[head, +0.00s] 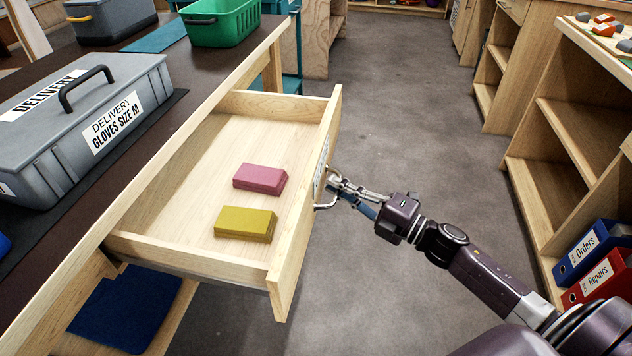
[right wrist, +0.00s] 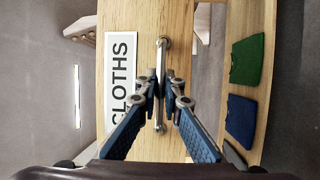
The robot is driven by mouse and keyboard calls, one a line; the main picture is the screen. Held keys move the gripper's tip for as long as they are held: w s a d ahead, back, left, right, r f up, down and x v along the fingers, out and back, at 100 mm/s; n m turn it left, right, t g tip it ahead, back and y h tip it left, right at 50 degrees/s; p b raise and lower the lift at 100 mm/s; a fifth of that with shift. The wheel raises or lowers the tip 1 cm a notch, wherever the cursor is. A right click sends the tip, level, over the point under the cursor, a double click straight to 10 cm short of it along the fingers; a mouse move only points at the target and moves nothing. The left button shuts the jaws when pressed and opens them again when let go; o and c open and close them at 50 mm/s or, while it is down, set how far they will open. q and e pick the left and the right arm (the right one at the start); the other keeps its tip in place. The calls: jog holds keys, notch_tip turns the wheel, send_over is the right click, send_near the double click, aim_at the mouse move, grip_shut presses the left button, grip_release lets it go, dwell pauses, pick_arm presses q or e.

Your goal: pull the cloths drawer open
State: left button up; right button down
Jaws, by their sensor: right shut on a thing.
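The cloths drawer (head: 300,235) stands well out from the counter in the head view. A pink folded cloth (head: 260,179) and a yellow folded cloth (head: 245,223) lie in it. Its front shows in the right wrist view with a "CLOTHS" label (right wrist: 122,75) beside a metal bar handle (right wrist: 162,60). My right gripper (head: 332,190) is at the drawer front, shut on the handle; its fingers also show around the bar in the right wrist view (right wrist: 159,100). My left gripper is in neither view.
A grey "Gloves size M" case (head: 60,130) and a green basket (head: 222,25) stand on the dark countertop. A blue folded item (head: 125,305) lies on a shelf below the drawer. Shelving with binders (head: 590,250) stands at right. The floor (head: 430,110) between is clear.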

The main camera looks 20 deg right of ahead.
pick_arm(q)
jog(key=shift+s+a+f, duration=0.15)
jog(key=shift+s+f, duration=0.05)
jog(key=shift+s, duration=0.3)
pick_arm(e)
jog(key=shift+s+d+f, duration=0.1)
jog(key=shift+s+d, duration=0.4)
jog(key=shift+d, duration=0.25)
jog(key=c, duration=2.1)
grip_release()
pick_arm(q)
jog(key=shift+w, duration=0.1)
pick_arm(e)
jog(key=v, duration=1.2)
